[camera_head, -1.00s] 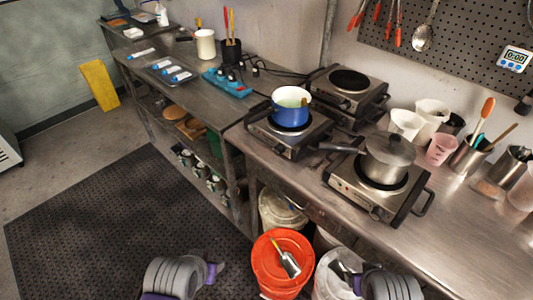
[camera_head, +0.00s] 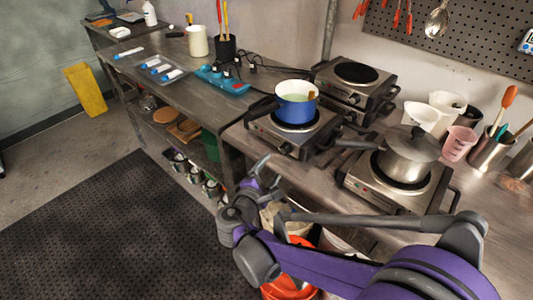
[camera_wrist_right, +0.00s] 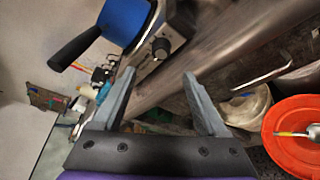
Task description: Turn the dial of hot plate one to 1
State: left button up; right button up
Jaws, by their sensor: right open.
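A hot plate (camera_head: 268,133) with a blue pot (camera_head: 296,108) on it stands at the left of the near bench. Its dark round dial (camera_wrist_right: 160,47) shows on the front panel in the right wrist view, beyond my fingertips. Another hot plate (camera_head: 368,190) carries a lidded steel pan (camera_head: 408,157), and a third, bare one (camera_head: 350,95) stands behind. I cannot read which is number one. My right gripper (camera_head: 268,172) is open and empty, in front of and below the blue pot's hot plate, apart from the dial; its spread fingers show in the wrist view (camera_wrist_right: 159,76). My left gripper is out of view.
An orange bucket (camera_wrist_right: 298,135) and a pale bucket (camera_wrist_right: 247,105) stand below the bench front. The pan's handle (camera_head: 355,144) sticks out leftward. Floor mat space at left is clear.

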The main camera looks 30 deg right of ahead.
aim_at(284, 151)
jog(key=x, duration=1)
jog(key=shift+s+d, duration=0.1)
jog(key=shift+d, duration=0.05)
grip_shut()
